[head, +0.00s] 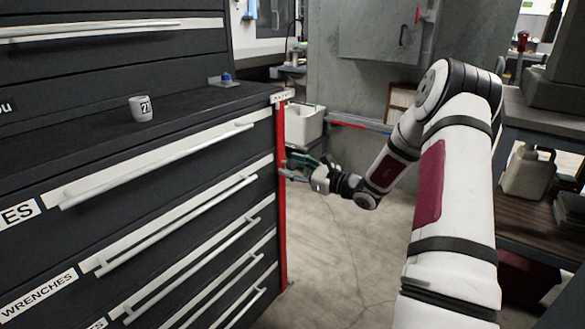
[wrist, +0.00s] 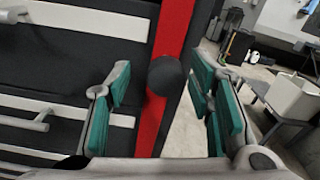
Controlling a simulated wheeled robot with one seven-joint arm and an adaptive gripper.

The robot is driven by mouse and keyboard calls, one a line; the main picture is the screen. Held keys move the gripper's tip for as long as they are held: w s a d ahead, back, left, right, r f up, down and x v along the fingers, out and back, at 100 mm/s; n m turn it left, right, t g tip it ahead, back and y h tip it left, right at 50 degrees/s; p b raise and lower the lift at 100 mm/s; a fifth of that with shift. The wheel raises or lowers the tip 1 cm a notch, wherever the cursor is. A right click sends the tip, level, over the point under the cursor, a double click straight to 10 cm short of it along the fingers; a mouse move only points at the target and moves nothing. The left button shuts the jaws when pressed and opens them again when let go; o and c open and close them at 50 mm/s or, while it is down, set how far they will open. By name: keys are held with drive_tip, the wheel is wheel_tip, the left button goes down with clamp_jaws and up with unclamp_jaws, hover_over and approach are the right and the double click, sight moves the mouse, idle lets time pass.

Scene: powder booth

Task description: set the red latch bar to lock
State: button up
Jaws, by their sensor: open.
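The red latch bar (head: 281,190) runs upright along the right front edge of the dark drawer cabinet in the head view. In the wrist view the red bar (wrist: 170,75) fills the middle, with a round dark knob (wrist: 166,75) on it. My gripper (head: 292,168) is beside the bar in the head view. In the wrist view my gripper (wrist: 162,92) is open, with one green-padded finger to the left of the knob and one to the right. The knob shows between the fingers, and no contact is visible. A small label plate at the bar's top is too small to read.
The drawer cabinet (head: 150,165) has several long protruding handles. A white numbered mug (head: 141,108) and a small blue item (head: 227,80) stand on its top. A pale bin (head: 305,125) stands behind my gripper. Shelves line the right side. The concrete floor (head: 335,250) between is clear.

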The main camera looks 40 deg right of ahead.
drive_tip(key=v, duration=1.1)
drive_tip(key=shift+s, duration=0.35)
